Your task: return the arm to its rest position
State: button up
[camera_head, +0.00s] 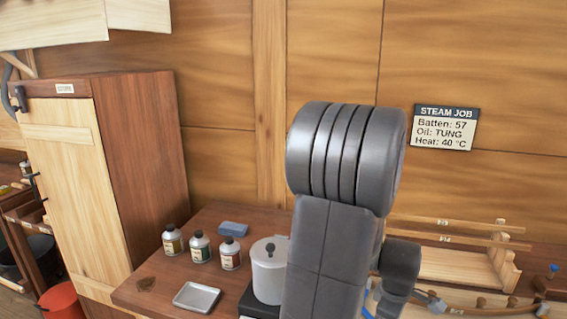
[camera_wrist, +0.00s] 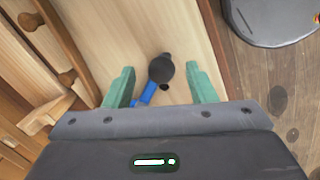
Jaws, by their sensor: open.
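My arm (camera_head: 335,200) stands raised in the middle of the head view, with its thick grey joint uppermost and a link bending down on the right. My gripper (camera_wrist: 160,85) shows in the wrist view with its two green fingers spread wide. A dark round knob with a blue handle (camera_wrist: 161,69) lies in view between the fingers, over a pale wooden surface. Neither finger visibly touches it, and its distance below the fingers is hard to judge. In the head view my gripper is hidden behind the arm.
Three small bottles (camera_head: 200,248), a metal tray (camera_head: 196,297), a blue block (camera_head: 233,228) and a lidded pot (camera_head: 269,270) stand on the bench left of my arm. A wooden rack (camera_head: 455,265) is at right. A tall cabinet (camera_head: 110,170) stands left. A sign (camera_head: 444,128) hangs behind.

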jog(key=f, duration=0.4)
jog(key=shift+w+d, duration=0.2)
jog(key=shift+a+r+m, duration=0.1)
jog(key=shift+a+m, duration=0.1)
jog(key=shift+m, duration=0.1)
jog(key=shift+s+a+r+m+b, duration=0.1)
jog(key=shift+s+a+m+b, duration=0.1)
jog(key=shift+a+m+b, duration=0.25)
jog(key=shift+s+a, duration=0.1)
jog(key=shift+a, duration=0.1)
